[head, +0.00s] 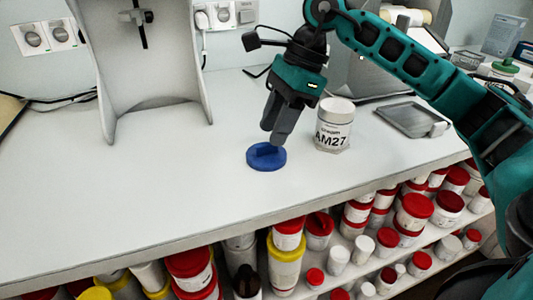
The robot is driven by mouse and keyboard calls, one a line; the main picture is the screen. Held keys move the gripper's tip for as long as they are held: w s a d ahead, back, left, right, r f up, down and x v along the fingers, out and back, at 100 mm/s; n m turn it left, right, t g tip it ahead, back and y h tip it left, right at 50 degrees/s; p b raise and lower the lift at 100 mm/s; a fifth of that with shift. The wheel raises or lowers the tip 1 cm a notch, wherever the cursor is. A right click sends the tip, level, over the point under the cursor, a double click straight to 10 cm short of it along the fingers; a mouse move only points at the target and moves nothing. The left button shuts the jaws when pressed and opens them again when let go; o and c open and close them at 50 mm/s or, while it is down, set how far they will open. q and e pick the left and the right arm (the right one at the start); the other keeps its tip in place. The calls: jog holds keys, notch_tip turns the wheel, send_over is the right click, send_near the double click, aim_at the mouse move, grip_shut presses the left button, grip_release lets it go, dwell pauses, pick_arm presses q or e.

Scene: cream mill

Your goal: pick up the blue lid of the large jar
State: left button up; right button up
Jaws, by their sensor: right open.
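The blue lid (264,158) lies flat on the white counter in the head view, with a raised grip across its top. My right gripper (272,138) points down just above and over the lid, its fingertips at the raised grip. It is open; whether the fingers touch the lid cannot be told. The large white jar (334,125), labelled "AM27", stands upright to the right of the lid and apart from it. Its top looks pale. My left gripper is not in view.
A grey-white stand (150,80) rises at the back left. A grey tray-like plate (412,119) lies to the right of the jar. Shelves below the counter's front edge hold many jars with red and yellow lids (415,206).

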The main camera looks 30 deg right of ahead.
aim_at(266, 151)
jog(key=x, duration=0.3)
jog(key=shift+r, duration=0.1)
grip_shut()
